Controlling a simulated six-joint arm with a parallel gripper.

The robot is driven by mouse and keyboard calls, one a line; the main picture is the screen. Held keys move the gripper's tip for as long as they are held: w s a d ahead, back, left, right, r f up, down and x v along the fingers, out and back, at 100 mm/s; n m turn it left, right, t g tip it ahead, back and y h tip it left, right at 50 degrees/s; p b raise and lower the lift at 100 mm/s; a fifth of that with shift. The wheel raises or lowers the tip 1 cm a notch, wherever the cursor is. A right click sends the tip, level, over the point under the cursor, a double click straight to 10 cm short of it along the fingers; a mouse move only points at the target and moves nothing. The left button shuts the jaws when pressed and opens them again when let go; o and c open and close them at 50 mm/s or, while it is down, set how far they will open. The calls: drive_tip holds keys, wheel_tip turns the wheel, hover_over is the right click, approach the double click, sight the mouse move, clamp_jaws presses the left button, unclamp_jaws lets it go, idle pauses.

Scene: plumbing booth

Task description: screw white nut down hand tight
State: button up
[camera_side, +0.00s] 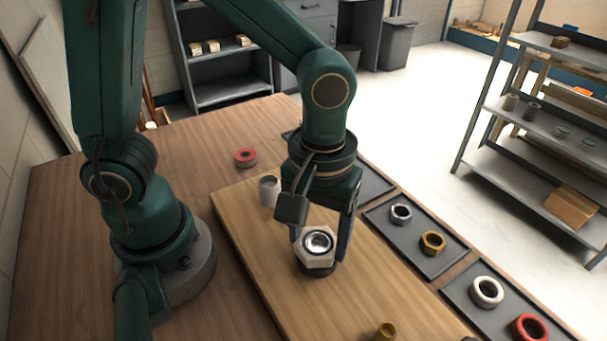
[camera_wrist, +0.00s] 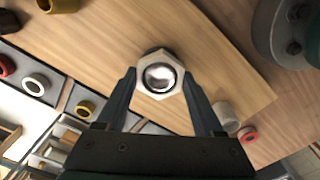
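The white hex nut (camera_side: 316,262) sits low over the wooden board on a dark base (camera_side: 319,272). A shiny silver round end (camera_side: 318,242) shows in its hole. In the wrist view the nut (camera_wrist: 141,80) is between my fingertips, its silver centre (camera_wrist: 159,77) facing the camera. My gripper (camera_side: 320,245) points down over the nut with one finger on each side. In the wrist view my gripper (camera_wrist: 159,72) has its tips close to the nut's sides. I cannot tell whether they touch it. The threads under the nut are hidden.
A pale cylinder (camera_side: 269,190) and a red ring (camera_side: 245,158) stand behind the nut. A brass piece (camera_side: 386,332) is at the front. Dark trays at right hold a silver nut (camera_side: 401,213), brass nut (camera_side: 432,242), white ring (camera_side: 486,292) and red ring (camera_side: 529,327).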

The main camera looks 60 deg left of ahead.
drive_tip(key=c, duration=0.3)
drive_tip(key=m, duration=0.3)
drive_tip(key=shift+m, duration=0.3)
drive_tip(key=shift+c, duration=0.2)
drive_tip(key=m, duration=0.4)
drive_tip(key=shift+f, duration=0.15)
drive_tip(key=m, duration=1)
drive_tip(key=shift+f, duration=0.15)
drive_tip(key=o, duration=1.4)
drive_tip(key=shift+r, duration=2.55)
